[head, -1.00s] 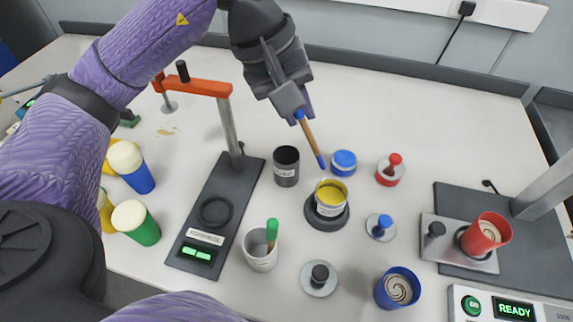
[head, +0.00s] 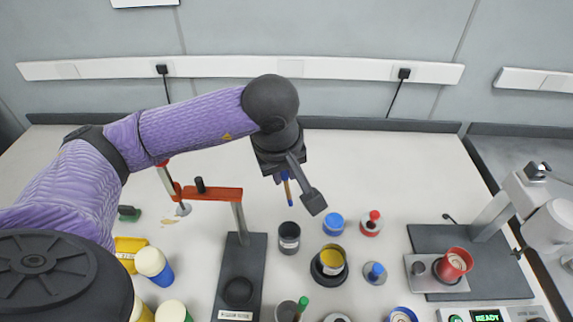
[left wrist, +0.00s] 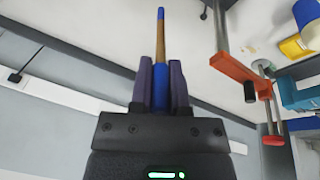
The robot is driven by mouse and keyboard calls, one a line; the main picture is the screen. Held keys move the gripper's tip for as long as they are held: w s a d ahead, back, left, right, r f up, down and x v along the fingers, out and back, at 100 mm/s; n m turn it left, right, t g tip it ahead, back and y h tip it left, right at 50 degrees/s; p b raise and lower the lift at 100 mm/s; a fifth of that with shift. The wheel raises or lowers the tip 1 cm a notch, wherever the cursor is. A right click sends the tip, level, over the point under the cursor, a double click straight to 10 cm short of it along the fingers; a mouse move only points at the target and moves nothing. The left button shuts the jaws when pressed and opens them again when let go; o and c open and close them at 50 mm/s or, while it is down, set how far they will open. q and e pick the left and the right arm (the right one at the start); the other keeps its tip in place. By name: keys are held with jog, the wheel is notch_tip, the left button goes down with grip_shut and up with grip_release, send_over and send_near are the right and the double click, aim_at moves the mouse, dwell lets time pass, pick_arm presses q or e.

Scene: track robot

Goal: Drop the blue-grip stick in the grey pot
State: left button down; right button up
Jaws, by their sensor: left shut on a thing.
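My left gripper (head: 286,172) is shut on the blue-grip stick (head: 288,191), which hangs down with its lower end above the dark grey pot (head: 289,242). The stick's tip appears above the pot's rim, apart from it. In the left wrist view the stick (left wrist: 160,40) stands out straight between the two fingers (left wrist: 161,80), with a blue grip, a wooden shaft and a blue tip. The dark grey pot has a pale label and an open top. My right gripper is not in view.
An orange-armed clamp stand (head: 212,196) rises left of the pot. An open yellow paint tin (head: 331,260), a blue-lidded tin (head: 333,223) and a red-knobbed tin (head: 371,222) stand to the right. A pale pot holding a green stick (head: 302,304) is nearer. The back of the table is clear.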

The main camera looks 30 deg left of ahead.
pick_arm(q)
jog(key=shift+f+b, duration=0.3)
jog(key=shift+f, duration=0.3)
notch_tip(320, 180, down, 12)
jog(key=b, duration=1)
jog(key=shift+w, duration=0.2)
jog(key=c, duration=1)
grip_release()
jog(key=o, duration=0.5)
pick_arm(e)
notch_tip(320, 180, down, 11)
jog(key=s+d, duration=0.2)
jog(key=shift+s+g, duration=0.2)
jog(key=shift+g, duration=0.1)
pick_arm(q)
jog(key=o, duration=0.5)
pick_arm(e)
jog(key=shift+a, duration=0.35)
